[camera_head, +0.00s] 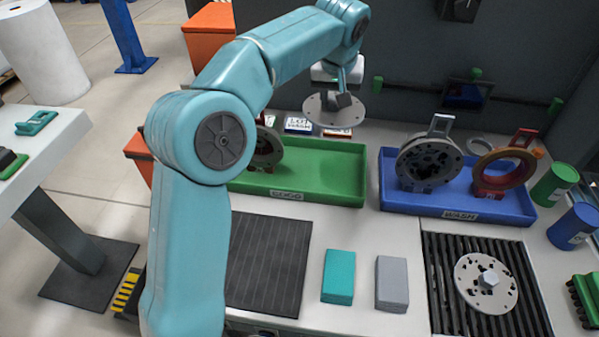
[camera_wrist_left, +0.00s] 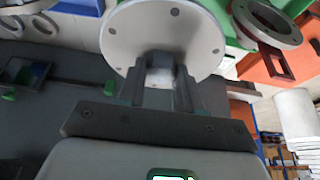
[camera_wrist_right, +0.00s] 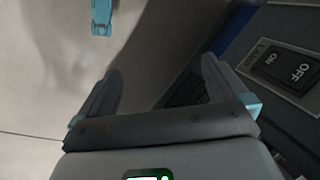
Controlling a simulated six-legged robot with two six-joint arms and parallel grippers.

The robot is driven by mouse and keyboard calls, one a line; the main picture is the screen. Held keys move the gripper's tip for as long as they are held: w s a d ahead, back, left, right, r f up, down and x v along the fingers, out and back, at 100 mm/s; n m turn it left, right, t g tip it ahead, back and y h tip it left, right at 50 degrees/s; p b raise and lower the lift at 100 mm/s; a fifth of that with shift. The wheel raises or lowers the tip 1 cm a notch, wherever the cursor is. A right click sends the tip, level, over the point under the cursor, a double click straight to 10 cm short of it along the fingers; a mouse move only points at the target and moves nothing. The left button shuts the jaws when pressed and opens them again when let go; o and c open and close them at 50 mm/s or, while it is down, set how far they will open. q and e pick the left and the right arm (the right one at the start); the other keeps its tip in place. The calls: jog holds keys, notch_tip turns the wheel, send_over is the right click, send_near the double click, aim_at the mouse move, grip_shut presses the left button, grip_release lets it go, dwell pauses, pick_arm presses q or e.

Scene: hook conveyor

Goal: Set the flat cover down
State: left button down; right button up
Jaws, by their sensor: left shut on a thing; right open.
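The flat cover (camera_head: 322,112) is a round grey plate with small holes near its rim. My left gripper (camera_head: 343,98) is shut on its central boss and holds it raised, in the picture just beyond the back edge of the green tray (camera_head: 300,192). In the left wrist view the cover (camera_wrist_left: 190,30) fills the top middle, between and beyond the fingers of the left gripper (camera_wrist_left: 160,85).
A grey flanged part (camera_head: 268,148) stands in the green tray. The blue tray (camera_head: 455,205), marked WASH, holds a grey flange (camera_head: 450,155) and a brown ring (camera_head: 482,172). A holed disc (camera_head: 470,270) lies on a slatted grate. Teal (camera_head: 338,277) and grey (camera_head: 392,284) blocks sit in front.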

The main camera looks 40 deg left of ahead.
pick_arm(q)
jog(key=shift+w+d+f, duration=0.1)
jog(key=shift+d+f, duration=0.1)
jog(key=shift+f, duration=0.15)
notch_tip(320, 180, down, 15)
jog(key=b, duration=0.3)
jog(key=shift+d, duration=0.15)
notch_tip(320, 180, down, 5)
jog(key=shift+b, duration=0.35)
jog(key=shift+r, duration=0.1)
jog(key=c, duration=1.2)
grip_release()
jog(key=shift+f, duration=0.3)
jog(key=o, duration=0.4)
jog(key=shift+o, duration=0.2)
jog(key=shift+r, duration=0.1)
